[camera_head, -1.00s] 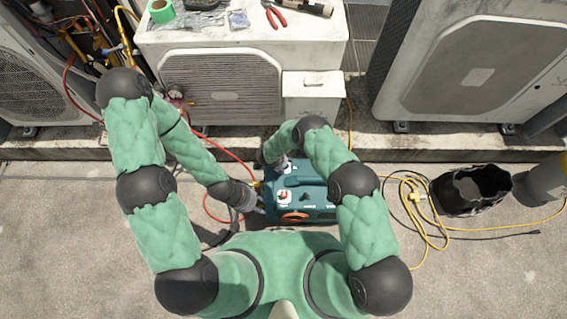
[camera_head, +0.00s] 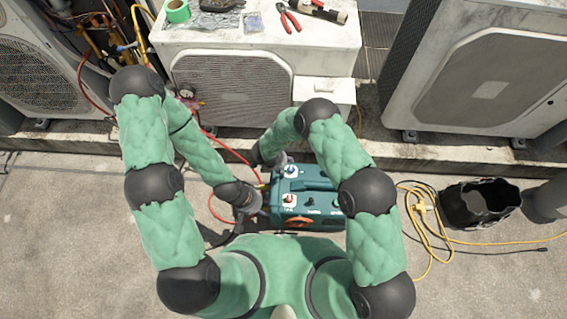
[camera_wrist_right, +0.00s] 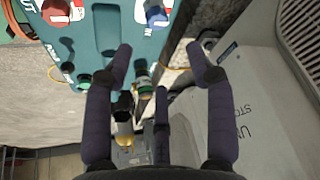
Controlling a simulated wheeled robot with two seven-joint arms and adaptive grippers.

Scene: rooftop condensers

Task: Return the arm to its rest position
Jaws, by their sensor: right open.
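The teal machine (camera_head: 322,212) stands on the ground in front of my body, with a red knob (camera_head: 288,199) and a blue knob (camera_head: 291,171) on top. My right gripper (camera_head: 281,161) is at its far left corner. In the right wrist view my right gripper (camera_wrist_right: 158,58) has its fingers spread with nothing held; the machine's side fittings (camera_wrist_right: 142,85) show beyond and between them. The blue knob (camera_wrist_right: 157,14) is at the top, apart from the fingers. My left gripper (camera_head: 257,198) is at the machine's left side by the hose end; its fingers are too small to read.
A condenser (camera_head: 232,88) with tape, pliers and other tools on top stands ahead. A red hose (camera_head: 222,146) runs left of the machine. A yellow cable (camera_head: 428,232) and a black bucket (camera_head: 480,207) lie to the right. Open concrete surrounds my body.

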